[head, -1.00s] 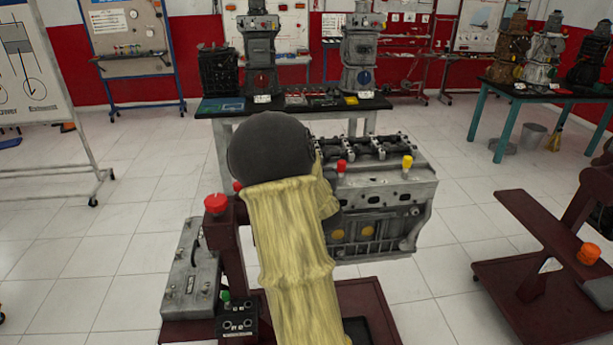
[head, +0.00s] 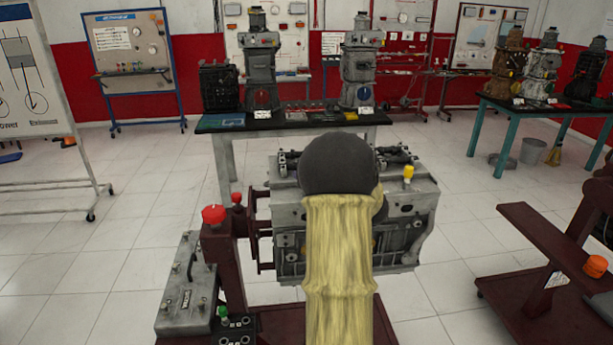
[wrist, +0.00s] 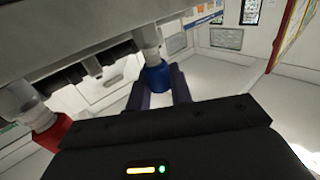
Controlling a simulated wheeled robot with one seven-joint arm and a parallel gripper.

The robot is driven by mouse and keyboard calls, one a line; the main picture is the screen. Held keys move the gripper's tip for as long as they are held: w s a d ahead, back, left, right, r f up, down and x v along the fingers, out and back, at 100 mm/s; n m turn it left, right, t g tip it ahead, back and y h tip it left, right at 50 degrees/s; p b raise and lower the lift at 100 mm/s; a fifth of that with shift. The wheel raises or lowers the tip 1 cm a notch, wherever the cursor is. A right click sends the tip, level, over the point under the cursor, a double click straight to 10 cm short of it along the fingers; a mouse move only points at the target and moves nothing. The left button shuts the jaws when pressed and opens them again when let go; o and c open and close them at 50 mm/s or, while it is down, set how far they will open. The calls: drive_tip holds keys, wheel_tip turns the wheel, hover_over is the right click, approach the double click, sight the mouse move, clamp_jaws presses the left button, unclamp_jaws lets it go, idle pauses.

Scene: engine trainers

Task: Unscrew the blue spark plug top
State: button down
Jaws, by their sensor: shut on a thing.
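The blue spark plug top (wrist: 157,79) is near the middle of the wrist view, at the end of a pale stem on the grey engine block. The two dark fingers of my gripper (wrist: 159,84) stand on either side of it, shut on it. In the head view my arm covers the middle of the engine (head: 405,258) and hides my gripper and the blue top.
A red top (wrist: 50,132) sits on the engine, left in the wrist view. A yellow top (head: 409,172) stands on the engine's right side.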

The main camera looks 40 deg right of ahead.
idle(0.3)
drive_tip(key=c, duration=1.3)
unclamp_jaws()
drive_tip(key=s+b, duration=0.1)
drive_tip(key=s, duration=0.4)
drive_tip(key=s+d+b, duration=0.1)
drive_tip(key=s, duration=0.5)
drive_tip(key=s+b, duration=0.1)
drive_tip(key=s, duration=0.5)
drive_tip(key=shift+s+d, duration=0.15)
drive_tip(key=shift+d, duration=0.25)
